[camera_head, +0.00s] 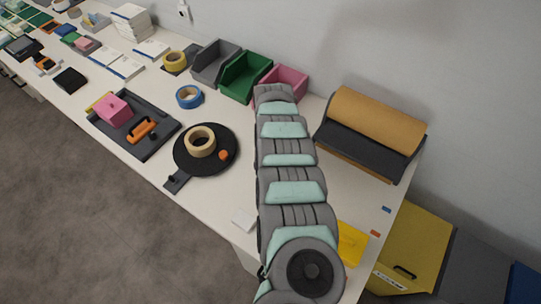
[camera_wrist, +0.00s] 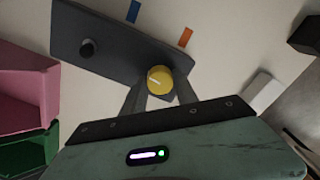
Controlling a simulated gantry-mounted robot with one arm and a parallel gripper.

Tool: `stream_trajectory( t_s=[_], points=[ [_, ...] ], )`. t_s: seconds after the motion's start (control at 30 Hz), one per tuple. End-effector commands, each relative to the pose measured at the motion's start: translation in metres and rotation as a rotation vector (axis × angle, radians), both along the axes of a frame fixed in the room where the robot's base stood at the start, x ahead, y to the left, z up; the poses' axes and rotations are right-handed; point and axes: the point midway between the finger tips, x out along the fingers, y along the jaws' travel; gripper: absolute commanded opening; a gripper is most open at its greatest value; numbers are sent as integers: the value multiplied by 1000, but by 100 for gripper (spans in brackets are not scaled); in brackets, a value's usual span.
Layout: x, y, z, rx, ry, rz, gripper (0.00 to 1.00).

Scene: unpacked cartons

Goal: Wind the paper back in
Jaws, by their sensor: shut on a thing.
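The paper dispenser (camera_head: 350,143), dark grey with a broad brown paper roll (camera_head: 375,118), stands at the back right of the table. The wrist view shows a dark grey bar (camera_wrist: 120,55) with a black peg (camera_wrist: 88,48) near one end and a round yellow knob (camera_wrist: 158,80) near the other. My gripper (camera_wrist: 160,92) is shut on the yellow knob, a finger on each side. In the head view my arm hides the gripper and the knob. I cannot tell how the bar joins the dispenser, and no loose paper end is clear.
Pink (camera_head: 288,78) and green (camera_head: 245,76) bins stand along the wall beside my arm. A black turntable (camera_head: 190,165) holds a tape roll. A white block (camera_head: 243,220) sits by the front edge. Blue (camera_head: 387,210) and orange (camera_head: 375,232) marks lie on clear table.

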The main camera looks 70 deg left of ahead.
Motion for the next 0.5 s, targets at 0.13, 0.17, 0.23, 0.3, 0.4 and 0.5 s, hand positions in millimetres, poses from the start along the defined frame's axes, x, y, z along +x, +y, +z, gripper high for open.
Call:
stream_trajectory(
  t_s=[0.13, 0.17, 0.23, 0.3, 0.4, 0.5],
  points=[
    [-1, 0, -2, 0, 1, 69, 0],
    [-1, 0, -1, 0, 1, 80, 0],
    [-1, 0, -1, 0, 1, 102, 0],
    [-1, 0, -1, 1, 2, 117, 0],
    [-1, 0, 0, 0, 2, 133, 0],
    [-1, 0, 0, 0, 2, 140, 0]
  ],
)
